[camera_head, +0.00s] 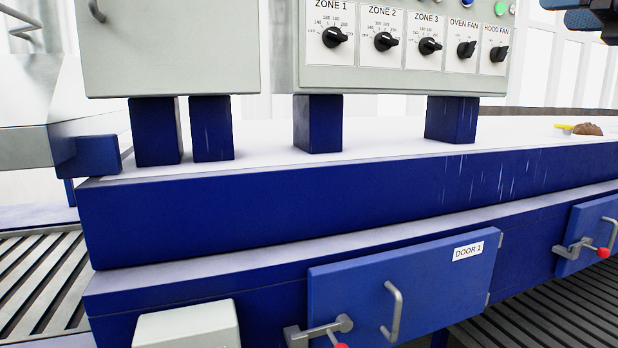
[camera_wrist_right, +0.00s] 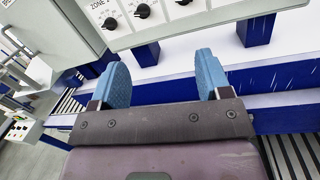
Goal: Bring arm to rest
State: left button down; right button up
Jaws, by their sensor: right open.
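My right gripper (camera_wrist_right: 162,65) shows in the right wrist view with its two blue fingers spread wide apart. It is open and nothing is between the fingers. Beyond the fingers are the blue machine's pale top and the control panel. In the head view, a dark and blue part at the top right corner appears to be a piece of my right arm or gripper, mostly cut off by the frame. My left gripper is in neither view.
A control panel (camera_head: 405,74) with zone and fan knobs stands on blue posts above the blue machine (camera_head: 270,200). Door 1 (camera_head: 440,275) is on its front, with a handle and a red-tipped latch. A brown item (camera_head: 588,129) and a yellow item (camera_head: 564,127) lie at the right.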

jog(key=s+a+n+g+y, duration=0.2)
jog(key=a+n+g+y, duration=0.15)
jog(key=a+y, duration=0.35)
jog(key=w+d+f+m+t+h, duration=0.2)
jog(key=w+f+m+t, duration=0.25)
jog(key=f+m, duration=0.65)
jog(key=w+d+f+m+t+h, duration=0.2)
jog(key=w+f+m+t, duration=0.3)
jog(key=f+m, duration=0.7)
notch_tip(320, 180, down, 23)
jog(key=m+g+h, duration=0.3)
jog(key=m+h, duration=0.5)
jog(key=s+a+f+m+g+h, duration=0.1)
jog(key=s+f+m+g, duration=0.1)
jog(key=s+f, duration=0.35)
jog(key=s+f+m+g, duration=0.1)
jog(key=s+f+m, duration=0.15)
jog(key=f, duration=0.65)
jog(key=s+a+f+m+g+h, duration=0.1)
jog(key=s+f+m+g, duration=0.1)
jog(key=s+f, duration=0.35)
jog(key=s+a+f+m+g+h, duration=0.1)
jog(key=s+f+m+g, duration=0.3)
jog(key=s+f, duration=1)
jog(key=s+a, duration=0.1)
jog(key=s, duration=0.1)
jog(key=shift+s+f, duration=0.15)
jog(key=shift+s, duration=0.25)
